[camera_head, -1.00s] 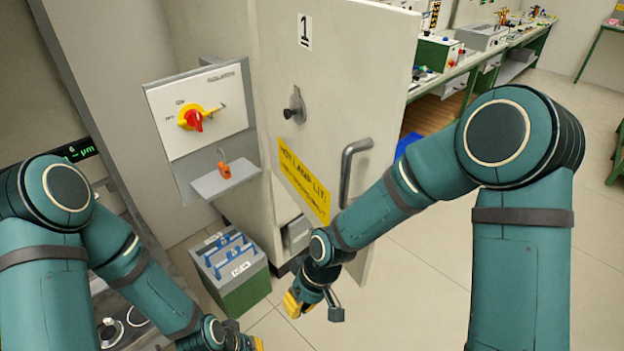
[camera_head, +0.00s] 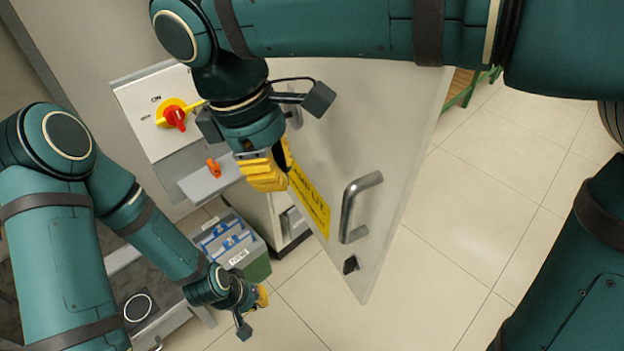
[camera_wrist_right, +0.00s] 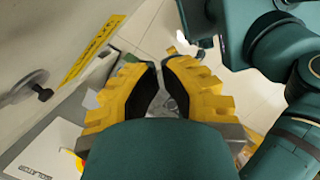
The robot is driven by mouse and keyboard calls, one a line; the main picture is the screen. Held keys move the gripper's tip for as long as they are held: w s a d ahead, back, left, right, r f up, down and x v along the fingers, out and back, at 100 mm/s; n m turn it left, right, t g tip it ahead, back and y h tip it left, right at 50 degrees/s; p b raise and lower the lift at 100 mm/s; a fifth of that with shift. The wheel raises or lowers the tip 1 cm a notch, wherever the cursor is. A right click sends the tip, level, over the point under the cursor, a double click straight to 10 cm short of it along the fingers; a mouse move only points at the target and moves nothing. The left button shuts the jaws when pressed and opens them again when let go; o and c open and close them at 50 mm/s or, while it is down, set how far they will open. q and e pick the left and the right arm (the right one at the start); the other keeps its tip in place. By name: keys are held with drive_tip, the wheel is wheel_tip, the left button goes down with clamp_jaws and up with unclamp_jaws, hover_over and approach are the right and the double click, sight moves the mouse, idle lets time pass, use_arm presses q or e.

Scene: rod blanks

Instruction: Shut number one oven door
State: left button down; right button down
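My right gripper (camera_head: 266,178) is in front of the door, left of the label and well away from the handle. In the right wrist view its yellow fingers (camera_wrist_right: 160,70) are close together with nothing held, and the door face (camera_wrist_right: 35,40) lies to the left. My left gripper (camera_head: 258,300) is low, over the floor; its fingertips are unclear.
A switch panel (camera_head: 135,105) with a red and yellow knob (camera_head: 174,115) is left of the door. Below it, an orange lock (camera_head: 213,168) is by a small ledge. A labelled bin (camera_head: 255,268) stands on the floor. The tiled floor (camera_head: 490,190) right of the door is clear.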

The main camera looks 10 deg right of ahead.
drive_tip(key=s+d+f+b, duration=0.1)
drive_tip(key=d+f+b, duration=0.2)
drive_tip(key=d+f, duration=0.3)
drive_tip(key=shift+a+x, duration=0.3)
drive_tip(key=shift+x, duration=1.5)
drive_tip(key=shift+s, duration=0.1)
